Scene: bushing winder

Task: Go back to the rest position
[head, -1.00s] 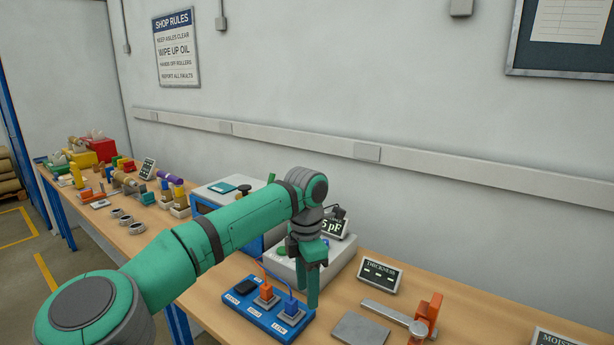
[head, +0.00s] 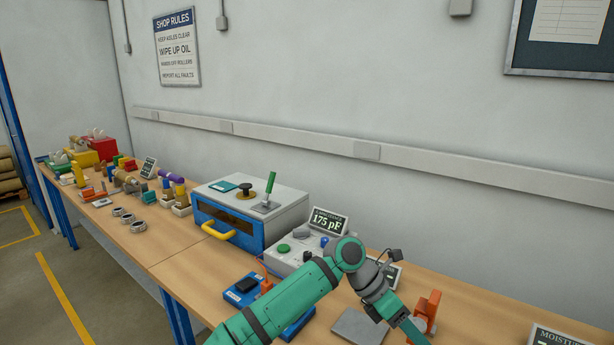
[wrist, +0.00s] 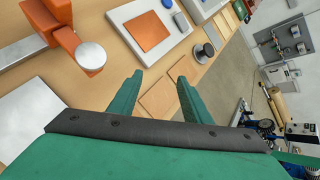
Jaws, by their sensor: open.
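My gripper (wrist: 158,80) is open and empty in the wrist view, its two green fingers apart with bench top and floor showing between and beyond them. In the head view my green arm reaches over the front of the bench and my gripper (head: 412,330) is at the lower right, beside the orange thickness gauge (head: 428,308). The gauge also shows at the upper left of the wrist view (wrist: 72,45). No part is between the fingers.
A blue tray (head: 245,286) lies partly behind my arm. The capacitance meter (head: 290,255) reads 175 pF next to a blue-fronted oven (head: 228,232). A grey plate (head: 357,328) lies near my gripper. The far bench end holds several small parts.

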